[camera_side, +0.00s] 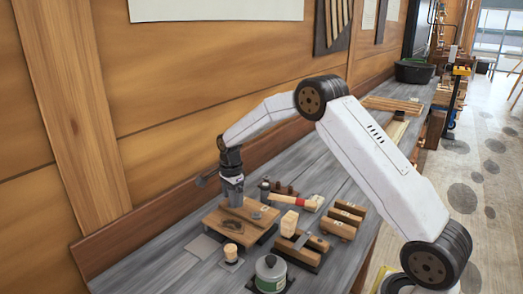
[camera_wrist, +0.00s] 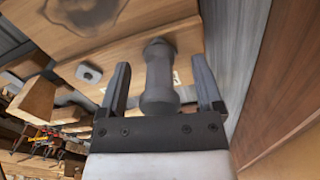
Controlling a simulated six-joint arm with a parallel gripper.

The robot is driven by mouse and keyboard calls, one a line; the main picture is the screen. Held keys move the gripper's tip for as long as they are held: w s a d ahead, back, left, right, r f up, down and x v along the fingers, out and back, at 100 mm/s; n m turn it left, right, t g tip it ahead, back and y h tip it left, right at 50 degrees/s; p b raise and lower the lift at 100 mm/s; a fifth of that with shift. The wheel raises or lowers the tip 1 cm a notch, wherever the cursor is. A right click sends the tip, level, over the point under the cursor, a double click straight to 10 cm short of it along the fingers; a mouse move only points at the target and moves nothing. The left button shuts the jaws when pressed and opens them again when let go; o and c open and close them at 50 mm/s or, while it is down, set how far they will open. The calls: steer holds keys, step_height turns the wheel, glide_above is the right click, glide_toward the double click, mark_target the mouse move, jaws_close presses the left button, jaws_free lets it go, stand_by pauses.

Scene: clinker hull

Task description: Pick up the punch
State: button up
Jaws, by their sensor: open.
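A grey metal punch (camera_wrist: 158,78), a thick rounded rod with a knob at its end, shows in the wrist view between the two fingers of my gripper (camera_wrist: 161,72). The fingers are open, one on each side, with a visible gap to the punch on both sides. In the side view my gripper (camera_side: 233,196) points down over the wooden board (camera_side: 219,220) on the grey bench. The punch cannot be made out clearly there, where the fingers cover that spot.
A red-handled mallet (camera_side: 300,202), wooden blocks (camera_side: 345,221), a pale block (camera_side: 289,222), a small round-topped wooden piece (camera_side: 231,253) and a green and grey canister (camera_side: 270,273) stand near the board. The wooden wall (camera_side: 160,190) runs close behind my gripper.

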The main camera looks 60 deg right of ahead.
jaws_close()
stand_by(0.3)
steer(key=shift+r, duration=0.2)
steer(key=shift+r, duration=0.5)
step_height(320, 180, up, 2)
steer(key=shift+r, duration=0.1)
steer(key=s+a+r, duration=0.2)
steer(key=s+r, duration=0.7)
steer(key=s, duration=0.4)
steer(key=shift+s+a+r, duration=0.2)
steer(key=shift+s+a, duration=0.1)
steer(key=shift+s, duration=0.1)
